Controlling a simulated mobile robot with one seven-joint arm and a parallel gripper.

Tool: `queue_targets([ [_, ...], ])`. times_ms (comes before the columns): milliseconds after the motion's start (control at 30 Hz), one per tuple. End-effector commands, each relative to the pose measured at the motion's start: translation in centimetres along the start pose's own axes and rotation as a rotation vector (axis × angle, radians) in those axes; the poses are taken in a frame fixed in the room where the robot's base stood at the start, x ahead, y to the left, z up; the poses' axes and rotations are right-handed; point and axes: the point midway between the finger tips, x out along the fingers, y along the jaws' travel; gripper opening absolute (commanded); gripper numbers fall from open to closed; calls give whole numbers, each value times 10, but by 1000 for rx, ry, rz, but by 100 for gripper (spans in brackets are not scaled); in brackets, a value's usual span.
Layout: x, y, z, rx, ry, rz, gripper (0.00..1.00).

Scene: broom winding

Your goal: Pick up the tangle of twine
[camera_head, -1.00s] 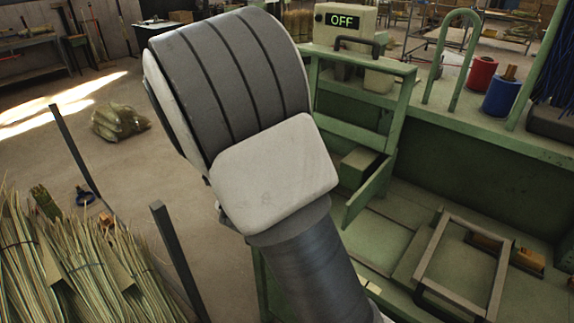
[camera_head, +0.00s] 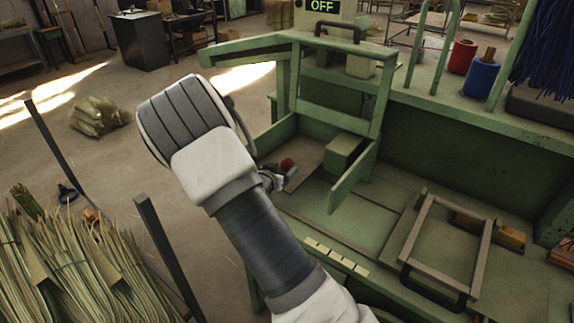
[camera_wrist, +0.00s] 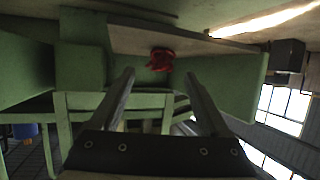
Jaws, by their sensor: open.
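The tangle of twine (camera_head: 287,164) is a small red bundle in the green machine's tray-like corner, left of a green block. It also shows in the wrist view (camera_wrist: 160,60), beyond and between the fingertips and apart from them. My gripper (camera_wrist: 160,76) is open with nothing between its two dark fingers. In the head view my arm hides most of the gripper; only a small part shows close to the twine's left.
A green block (camera_head: 345,153) and a slanted green board (camera_head: 354,178) stand right of the twine. The green upright frame (camera_head: 340,108) rises behind. A metal frame (camera_head: 446,245) lies on the bench at right. Straw bundles (camera_head: 70,265) and dark posts stand at left.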

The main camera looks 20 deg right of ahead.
Motion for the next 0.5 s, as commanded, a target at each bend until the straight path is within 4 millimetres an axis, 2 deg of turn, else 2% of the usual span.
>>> queue_targets([
  [167, 10, 0, 0, -1, -1, 0, 79],
  [500, 52, -1, 1, -1, -1, 0, 79],
])
